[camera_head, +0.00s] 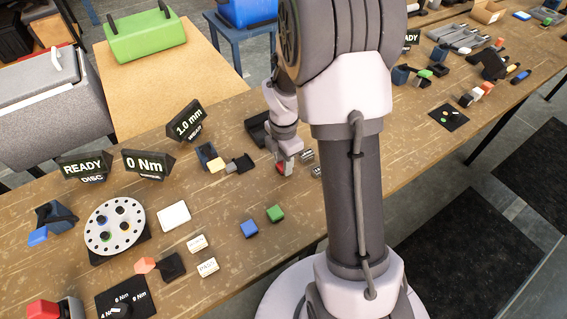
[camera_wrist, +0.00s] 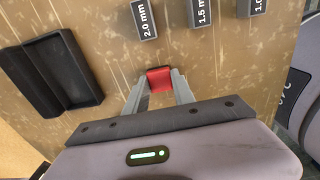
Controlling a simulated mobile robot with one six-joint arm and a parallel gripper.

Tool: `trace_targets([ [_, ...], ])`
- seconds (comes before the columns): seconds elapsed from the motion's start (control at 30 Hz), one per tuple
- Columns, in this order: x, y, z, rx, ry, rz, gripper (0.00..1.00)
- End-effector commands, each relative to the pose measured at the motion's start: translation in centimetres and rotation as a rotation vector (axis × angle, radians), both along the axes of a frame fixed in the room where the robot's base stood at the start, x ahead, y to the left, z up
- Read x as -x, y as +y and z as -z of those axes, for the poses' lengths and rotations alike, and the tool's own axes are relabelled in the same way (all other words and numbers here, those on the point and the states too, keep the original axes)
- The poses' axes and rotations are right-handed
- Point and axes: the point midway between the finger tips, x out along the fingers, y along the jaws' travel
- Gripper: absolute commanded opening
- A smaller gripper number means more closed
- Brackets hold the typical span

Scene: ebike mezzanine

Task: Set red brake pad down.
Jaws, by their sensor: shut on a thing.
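The red brake pad (camera_wrist: 159,79) is a small red block between the two fingertips of my gripper (camera_wrist: 160,84) in the wrist view. My gripper is shut on it, one finger on each side. In the head view the red brake pad (camera_head: 282,168) shows at the tip of my gripper (camera_head: 284,164), over or on the wooden table. I cannot tell whether the pad touches the table. My arm hides part of the table to the right.
A black two-slot tray (camera_wrist: 53,72) lies left of the pad in the wrist view. Blocks labelled 2.0 mm (camera_wrist: 145,18), 1.5 mm (camera_wrist: 199,12) and 1.0 stand beyond it.

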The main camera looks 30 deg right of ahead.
Motion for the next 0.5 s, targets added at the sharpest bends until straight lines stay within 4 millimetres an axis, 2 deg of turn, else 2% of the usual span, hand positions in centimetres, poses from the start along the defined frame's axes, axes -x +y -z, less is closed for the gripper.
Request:
trace_targets([
  [0.13, 0.01, 0.01, 0.38, 0.000, 0.000, 0.000, 0.00],
  [0.17, 0.01, 0.01, 0.30, 0.000, 0.000, 0.000, 0.36],
  [0.23, 0.01, 0.01, 0.27, 0.000, 0.000, 0.000, 0.50],
  [0.5, 0.01, 0.01, 0.25, 0.000, 0.000, 0.000, 0.52],
])
